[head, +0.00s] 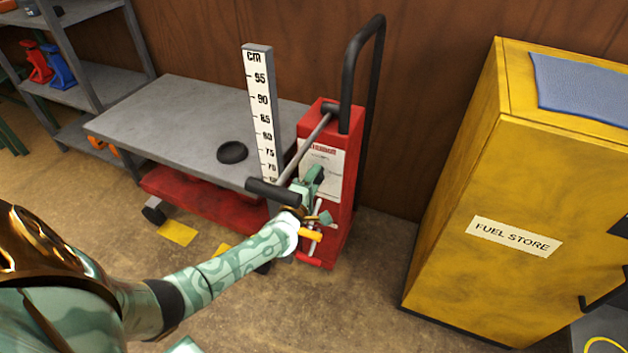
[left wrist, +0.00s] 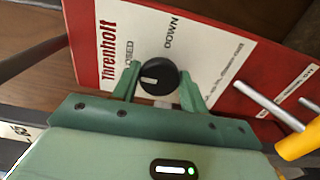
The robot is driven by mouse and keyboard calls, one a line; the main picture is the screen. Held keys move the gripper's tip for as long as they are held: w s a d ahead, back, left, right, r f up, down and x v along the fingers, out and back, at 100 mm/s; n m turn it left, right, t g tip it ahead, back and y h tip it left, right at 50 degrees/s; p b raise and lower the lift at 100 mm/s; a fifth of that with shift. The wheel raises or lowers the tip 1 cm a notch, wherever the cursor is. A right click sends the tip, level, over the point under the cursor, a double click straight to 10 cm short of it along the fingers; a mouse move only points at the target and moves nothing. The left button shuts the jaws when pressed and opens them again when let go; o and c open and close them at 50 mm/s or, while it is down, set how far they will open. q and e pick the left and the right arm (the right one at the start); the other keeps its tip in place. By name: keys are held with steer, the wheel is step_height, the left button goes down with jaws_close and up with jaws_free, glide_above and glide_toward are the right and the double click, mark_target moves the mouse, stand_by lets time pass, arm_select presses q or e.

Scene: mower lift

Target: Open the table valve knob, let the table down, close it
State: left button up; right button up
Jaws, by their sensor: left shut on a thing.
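The lift table (head: 165,110) has a grey top with a red base below. A white cm scale (head: 262,105) stands at its right end; its lowest readable marks are near 70. The red control column (head: 345,185) stands right of it. My left gripper (head: 312,184) is at the column's front panel. In the left wrist view, its green fingers lie on both sides of the black valve knob (left wrist: 158,76), shut on it. The knob's white mark points left, below the CLOSED lettering; DOWN is printed above right. In the head view the gripper hides the knob. My right gripper is out of view.
A black-gripped lever (head: 273,191) slants in front of the column, close to my left wrist. A yellow pedal or bar (left wrist: 300,143) is low right. A black disc (head: 232,152) lies on the table. A yellow fuel cabinet (head: 520,190) stands right; floor between is clear.

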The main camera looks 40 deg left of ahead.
arm_select(q)
steer(key=shift+f, duration=0.1)
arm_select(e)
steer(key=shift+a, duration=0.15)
arm_select(q)
steer(key=o, duration=0.9)
steer(key=shift+o, duration=0.2)
steer(key=shift+s, duration=0.15)
steer(key=p+v, duration=0.5)
steer(key=v, duration=1.1)
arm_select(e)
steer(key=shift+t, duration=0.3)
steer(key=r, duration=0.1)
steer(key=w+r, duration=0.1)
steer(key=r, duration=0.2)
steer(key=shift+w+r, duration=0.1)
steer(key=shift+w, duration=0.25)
arm_select(q)
steer(key=shift+d, duration=0.2)
